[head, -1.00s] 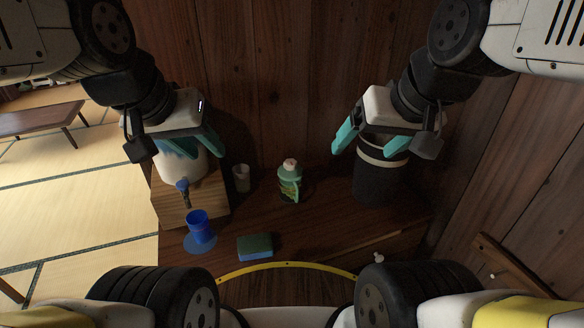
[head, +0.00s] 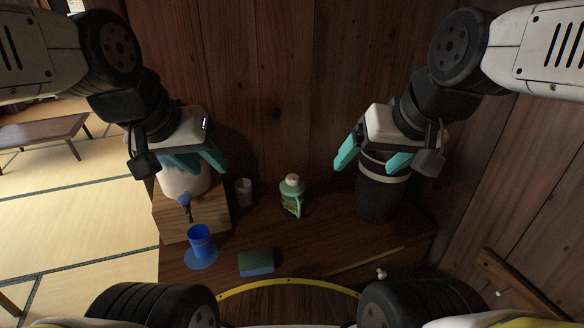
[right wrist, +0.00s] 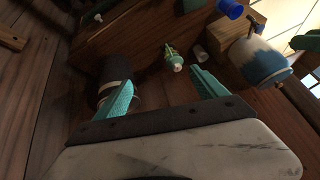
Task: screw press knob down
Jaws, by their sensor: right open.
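A green bottle (head: 292,205) with a pale pink knob-like top (head: 292,180) stands upright on the wooden surface, between my two grippers. It also shows in the right wrist view (right wrist: 171,54), with its top facing the camera. My right gripper (head: 371,157) is open and empty, to the right of the bottle and above the dark bin. Its two teal fingers are wide apart in the right wrist view (right wrist: 163,92). My left gripper (head: 197,161) is left of the bottle, over the white and blue dispenser. Its teal fingers look apart, with nothing seen between them.
The white and blue dispenser (head: 178,182) with a tap stands on a wooden block (head: 213,215). A blue cup (head: 200,238), a pale cup (head: 243,190) and a green-blue sponge (head: 257,262) are nearby. The dark bin (head: 378,200) stands right. A wooden wall (head: 285,80) closes the back.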

